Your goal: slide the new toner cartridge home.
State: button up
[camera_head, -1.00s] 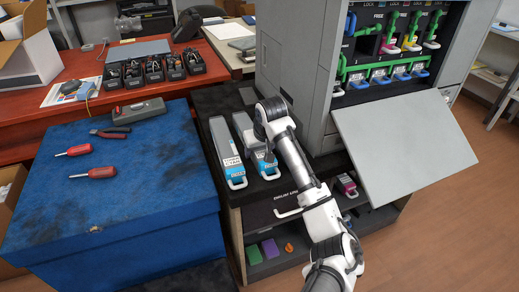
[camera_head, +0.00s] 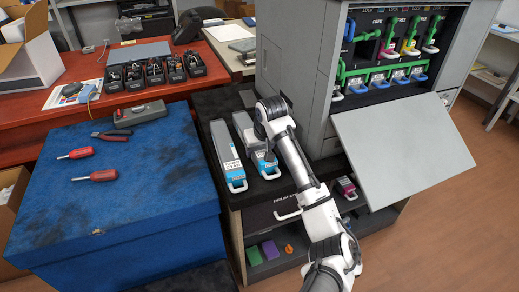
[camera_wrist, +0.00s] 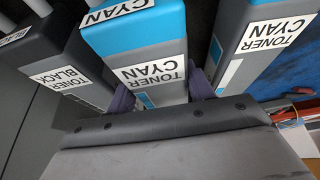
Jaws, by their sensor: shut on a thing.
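My gripper (camera_wrist: 162,94) is shut on a cyan toner cartridge (camera_wrist: 140,38), with one dark finger on each side in the wrist view. In the head view this cartridge (camera_head: 241,122) lies on the dark stand top, partly hidden by my arm and gripper. A second cyan cartridge (camera_head: 226,150) lies to its left, apart from my gripper. It also shows at the right of the wrist view (camera_wrist: 262,42). A black toner cartridge (camera_wrist: 62,62) is on the other side. The printer (camera_head: 296,70) stands open, with green levers and several coloured handles (camera_head: 385,80) inside.
The printer's grey door (camera_head: 405,150) hangs open over the stand's right side. The stand's lower shelf holds small coloured items (camera_head: 270,249). Open floor lies at right.

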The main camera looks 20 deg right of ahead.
jog(key=shift+r+p, duration=2.15)
jog(key=shift+r, duration=0.65)
jog(key=shift+f, duration=0.15)
